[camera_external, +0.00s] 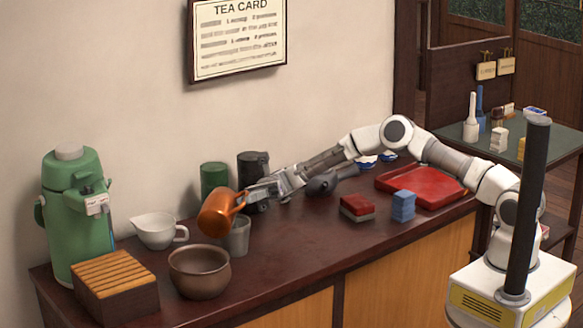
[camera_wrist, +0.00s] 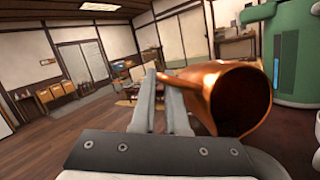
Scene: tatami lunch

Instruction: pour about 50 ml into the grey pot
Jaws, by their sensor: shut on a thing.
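A copper jug (camera_external: 217,214) is held tilted in the air, its body toward the lower left. My gripper (camera_external: 246,196) is shut on it at its handle side. In the wrist view the jug (camera_wrist: 190,78) lies beside the fingers (camera_wrist: 163,95), its dark open mouth turned toward the camera and right. A grey pot-like vessel (camera_external: 238,240) stands upright on the counter just below and right of the jug, partly hidden behind it. I see no stream of liquid, and the level inside either vessel cannot be seen.
A brown bowl (camera_external: 199,280) stands in front, with a white pitcher (camera_external: 155,230) to its left. Green (camera_external: 214,178) and dark (camera_external: 253,166) canisters stand behind. A green flask (camera_external: 72,205) and slatted box (camera_external: 116,296) are left; red (camera_external: 357,207) and blue (camera_external: 403,206) blocks and a red tray (camera_external: 421,190) are right.

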